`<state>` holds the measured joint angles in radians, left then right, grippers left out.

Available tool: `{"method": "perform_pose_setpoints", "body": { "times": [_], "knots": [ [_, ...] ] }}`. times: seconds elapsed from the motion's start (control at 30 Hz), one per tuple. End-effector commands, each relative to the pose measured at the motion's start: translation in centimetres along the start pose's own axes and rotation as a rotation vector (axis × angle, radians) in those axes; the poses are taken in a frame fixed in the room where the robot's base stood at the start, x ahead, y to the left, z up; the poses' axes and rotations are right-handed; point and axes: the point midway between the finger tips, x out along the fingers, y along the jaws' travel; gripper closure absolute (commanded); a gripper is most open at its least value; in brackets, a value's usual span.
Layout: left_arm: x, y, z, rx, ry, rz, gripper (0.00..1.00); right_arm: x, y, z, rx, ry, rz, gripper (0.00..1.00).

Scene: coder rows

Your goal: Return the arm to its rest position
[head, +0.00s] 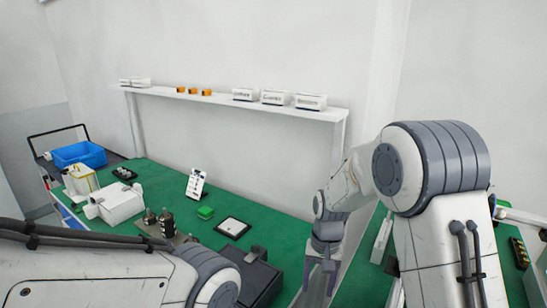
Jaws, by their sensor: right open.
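My right arm rises at the right of the head view, bends at its large grey-banded joint and reaches down to the left. My right gripper (318,279) hangs pointing down near the front edge of the green table (170,184), beside a dark box. Its fingers are apart and I see nothing between them. My left arm crosses the lower left, with its grey joint at the bottom.
A blue bin (78,154) is at the far left. A wall shelf (230,100) holds white and orange items.

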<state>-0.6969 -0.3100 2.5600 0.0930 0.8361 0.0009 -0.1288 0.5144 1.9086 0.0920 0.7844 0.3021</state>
Motion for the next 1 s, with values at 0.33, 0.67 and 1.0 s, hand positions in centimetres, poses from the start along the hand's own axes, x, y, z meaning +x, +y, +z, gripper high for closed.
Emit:
{"method": "perform_pose_setpoints", "body": {
  "times": [0.33,0.67,1.0],
  "knots": [
    [0.0,0.0,0.0,0.0,0.0,0.0,0.5,-7.1,-4.0,18.8,-0.592,0.059,-0.01,0.39],
    [0.0,0.0,0.0,0.0,0.0,0.0,0.5,-7.3,-1.4,26.7,-0.872,0.079,-0.02,0.39],
    [0.0,0.0,0.0,0.0,0.0,0.0,0.5,-7.3,-1.3,26.9,-0.881,0.078,-0.019,0.5]
  ]
}}
